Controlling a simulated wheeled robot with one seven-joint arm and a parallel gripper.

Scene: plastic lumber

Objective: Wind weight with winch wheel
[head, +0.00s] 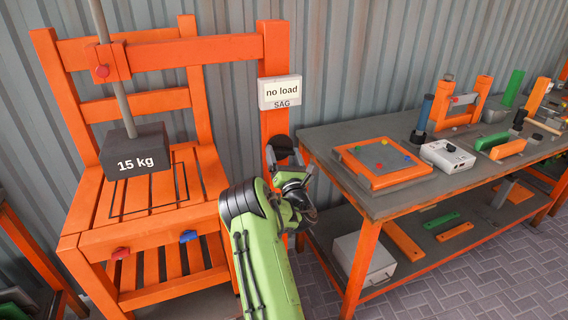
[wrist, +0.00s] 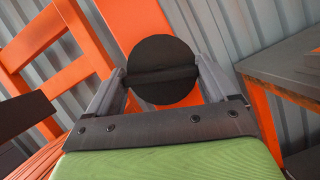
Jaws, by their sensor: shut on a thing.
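The winch wheel is a round black disc with a bar across it (wrist: 163,58), on an orange post; part of it shows in the head view (head: 283,143). My gripper (wrist: 160,78) has one finger on each side of the wheel and is shut on it. In the head view my gripper (head: 287,160) is partly hidden by my own arm. The dark grey weight marked "15 kg" (head: 136,160) is upright at the lower end of a grey rod (head: 116,85), over the slatted orange seat. I cannot tell exactly how high it is above the slats.
A display reading "no load" and "SAG" (head: 280,92) is on the post above the wheel. The orange slatted frame (head: 85,215) has a black outline on its seat. A workbench (head: 375,204) with several parts stands close on the right. Paved floor (head: 470,270) is open in front.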

